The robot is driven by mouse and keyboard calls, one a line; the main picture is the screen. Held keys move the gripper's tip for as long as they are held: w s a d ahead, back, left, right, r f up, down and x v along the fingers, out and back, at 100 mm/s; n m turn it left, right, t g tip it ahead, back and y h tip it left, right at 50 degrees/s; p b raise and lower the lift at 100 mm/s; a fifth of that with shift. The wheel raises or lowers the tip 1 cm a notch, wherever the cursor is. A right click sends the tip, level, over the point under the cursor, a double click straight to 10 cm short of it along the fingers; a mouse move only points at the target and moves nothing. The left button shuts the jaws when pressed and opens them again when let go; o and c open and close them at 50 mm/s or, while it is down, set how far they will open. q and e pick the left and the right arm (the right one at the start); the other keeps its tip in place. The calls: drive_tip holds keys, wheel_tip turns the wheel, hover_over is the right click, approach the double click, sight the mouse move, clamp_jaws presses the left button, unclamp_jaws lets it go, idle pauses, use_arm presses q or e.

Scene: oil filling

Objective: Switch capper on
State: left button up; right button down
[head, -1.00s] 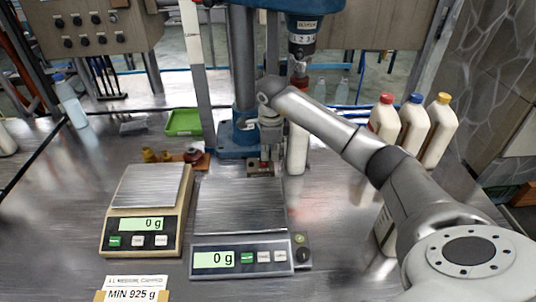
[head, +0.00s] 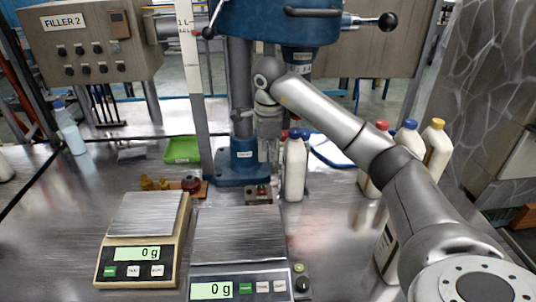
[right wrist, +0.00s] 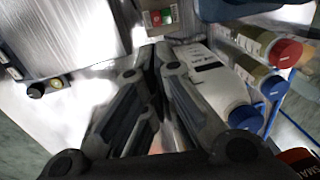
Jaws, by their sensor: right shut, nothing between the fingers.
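The capper is a blue press (head: 262,22) on a column with a blue base (head: 238,172). A small switch box with a red and a green button (head: 262,194) sits at the front of its base. The switch box also shows at the top of the right wrist view (right wrist: 160,17). My right gripper (head: 265,158) points down just behind and above the switch box, and its fingers (right wrist: 150,52) are shut and empty. A white bottle with a blue cap (head: 294,170) stands just right of the gripper. My left gripper is out of view.
Two scales, one beige (head: 182,255) and one grey (head: 200,275), stand in front. Several capped bottles, one with a yellow cap (head: 437,150), stand behind my right arm. A green tray (head: 182,150) lies behind left. The Filler 2 panel (head: 85,45) stands at the back left.

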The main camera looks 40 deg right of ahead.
sight(266, 189)
drive_tip(key=shift+w, duration=0.1)
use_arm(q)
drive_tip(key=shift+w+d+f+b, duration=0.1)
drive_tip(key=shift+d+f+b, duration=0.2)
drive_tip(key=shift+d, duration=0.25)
use_arm(e)
drive_tip(key=shift+w+d+r, duration=0.2)
drive_tip(key=shift+w+d, duration=0.05)
drive_tip(key=shift+w, duration=0.35)
drive_tip(key=shift+a, duration=0.1)
drive_tip(key=f, duration=0.4)
drive_tip(key=w+f+p, duration=0.1)
drive_tip(key=f, duration=0.4)
drive_tip(key=d+f+p, duration=0.1)
drive_tip(key=f, duration=0.3)
drive_tip(key=shift+w+d+f, duration=0.1)
drive_tip(key=shift+w+f, duration=0.2)
drive_tip(key=shift+w, duration=0.1)
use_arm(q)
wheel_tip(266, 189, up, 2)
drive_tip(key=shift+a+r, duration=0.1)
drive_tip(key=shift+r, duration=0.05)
use_arm(e)
drive_tip(key=shift+f, duration=0.1)
